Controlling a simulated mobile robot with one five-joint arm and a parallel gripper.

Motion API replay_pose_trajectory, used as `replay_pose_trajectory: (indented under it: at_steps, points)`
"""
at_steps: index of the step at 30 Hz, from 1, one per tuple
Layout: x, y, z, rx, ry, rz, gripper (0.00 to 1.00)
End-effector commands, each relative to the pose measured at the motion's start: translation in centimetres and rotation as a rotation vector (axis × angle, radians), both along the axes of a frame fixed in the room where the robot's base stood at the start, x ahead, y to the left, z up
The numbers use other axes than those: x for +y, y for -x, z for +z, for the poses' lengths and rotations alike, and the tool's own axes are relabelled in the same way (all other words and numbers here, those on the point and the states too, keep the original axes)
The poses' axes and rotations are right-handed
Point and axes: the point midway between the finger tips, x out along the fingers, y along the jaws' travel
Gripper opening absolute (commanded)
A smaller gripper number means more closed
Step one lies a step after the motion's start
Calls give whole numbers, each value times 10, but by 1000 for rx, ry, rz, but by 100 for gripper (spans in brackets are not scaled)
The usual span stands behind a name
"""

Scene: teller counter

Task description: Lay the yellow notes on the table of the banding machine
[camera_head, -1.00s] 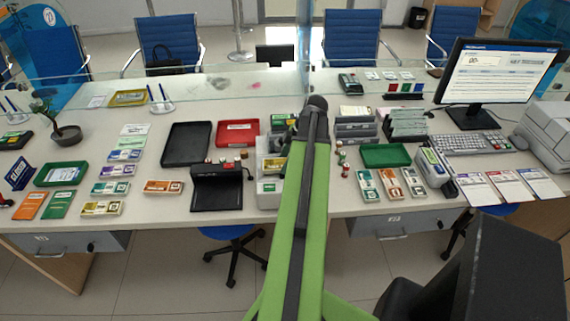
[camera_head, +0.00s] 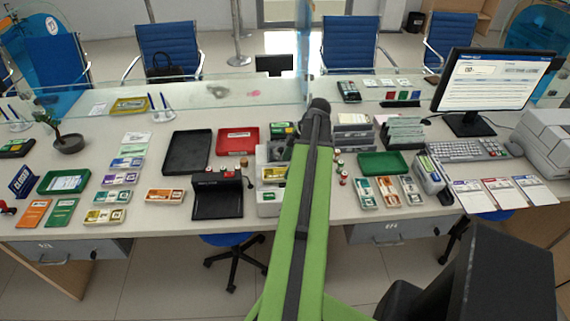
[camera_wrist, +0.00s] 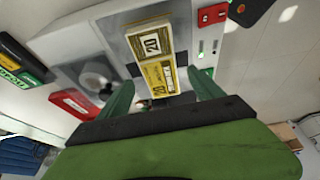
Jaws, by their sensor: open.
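The yellow notes (camera_wrist: 157,72), marked 20, lie flat on the pale grey banding machine (camera_wrist: 91,42) in the wrist view. In the head view they show as a yellow patch (camera_head: 274,173) on the machine (camera_head: 267,196), just left of my arm. My gripper (camera_wrist: 162,84) is open, with one green finger on each side of the notes' near end. I cannot tell whether the fingers touch them. In the head view my arm hides the gripper and part of the machine.
A black device (camera_head: 217,194) stands close left of the machine, with a red tray (camera_head: 237,139) behind. Another yellow bundle (camera_head: 104,216) lies on the counter at left. A green tray (camera_head: 384,163) and several note bundles lie to the right. A glass screen crosses the counter's back.

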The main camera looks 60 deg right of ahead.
Motion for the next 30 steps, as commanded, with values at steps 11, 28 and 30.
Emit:
replay_pose_trajectory:
  at_steps: [11,28,30]
  points:
    - [-18,25,81,0,0,-1,76]
    - [34,-40,76,84,-31,-43,76]
    - [78,-84,73,149,-41,-88,76]
